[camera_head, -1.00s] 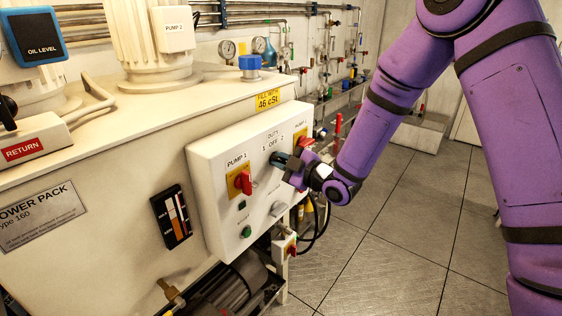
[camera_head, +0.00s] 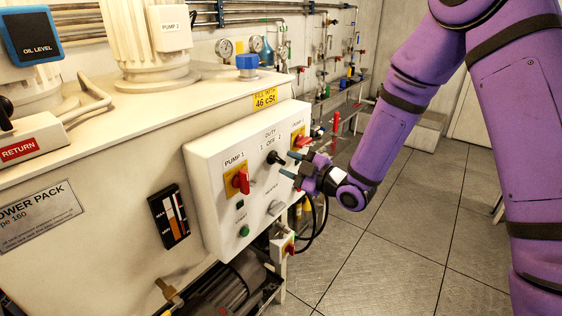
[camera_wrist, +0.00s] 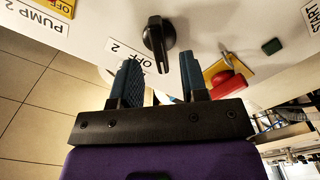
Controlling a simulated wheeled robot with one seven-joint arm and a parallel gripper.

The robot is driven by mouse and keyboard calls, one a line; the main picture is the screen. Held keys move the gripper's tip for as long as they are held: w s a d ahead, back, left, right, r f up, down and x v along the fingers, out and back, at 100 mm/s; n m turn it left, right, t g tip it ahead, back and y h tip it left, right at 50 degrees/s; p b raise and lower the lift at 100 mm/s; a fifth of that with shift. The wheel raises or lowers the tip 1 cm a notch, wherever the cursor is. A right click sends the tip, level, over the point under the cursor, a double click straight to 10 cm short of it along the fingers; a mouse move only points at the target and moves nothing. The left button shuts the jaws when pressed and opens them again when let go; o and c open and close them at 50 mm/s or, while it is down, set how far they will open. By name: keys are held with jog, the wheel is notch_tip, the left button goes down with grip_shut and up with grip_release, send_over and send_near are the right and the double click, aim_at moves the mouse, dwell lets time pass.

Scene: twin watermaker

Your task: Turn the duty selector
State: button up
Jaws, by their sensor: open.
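The duty selector (camera_head: 275,158) is a black knob on the white control box (camera_head: 215,165), below the "DUTY 1 OFF 2" lettering. In the wrist view the selector (camera_wrist: 157,42) is in full sight, beyond the fingertips and roughly between them. My gripper (camera_head: 292,164) is open and stands just off the panel, to the right of the selector in the head view. A gap shows between fingers and knob in the head view.
The red pump 1 switch (camera_head: 241,181) is left of the selector. A red pump 2 switch (camera_head: 300,141) is at upper right, close to my gripper. A green button (camera_head: 245,231) sits lower on the box. Cables hang below it. The floor (camera_head: 400,240) at right is clear.

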jog(key=v, duration=0.6)
jog(key=shift+s+d, duration=0.25)
jog(key=shift+d, duration=0.05)
jog(key=s+d+r+m+h, duration=0.3)
jog(key=d+r+m+h, duration=0.7)
jog(key=d+r+h, duration=0.4)
jog(key=s+d+r+m+g, duration=0.2)
jog(key=s+m, duration=0.1)
jog(key=s, duration=0.5)
jog(key=s+d+r+m+g, duration=0.1)
jog(key=s+d+m+g, duration=0.1)
jog(key=s, duration=0.6)
jog(key=s+d+r+m+g, duration=0.1)
jog(key=s+d+r+m, duration=0.1)
jog(key=s, duration=0.7)
jog(key=d+m, duration=0.1)
jog(key=m, duration=0.1)
jog(key=shift+r+m+g, duration=0.3)
jog(key=shift+g, duration=0.1)
jog(key=shift+w+d, duration=0.1)
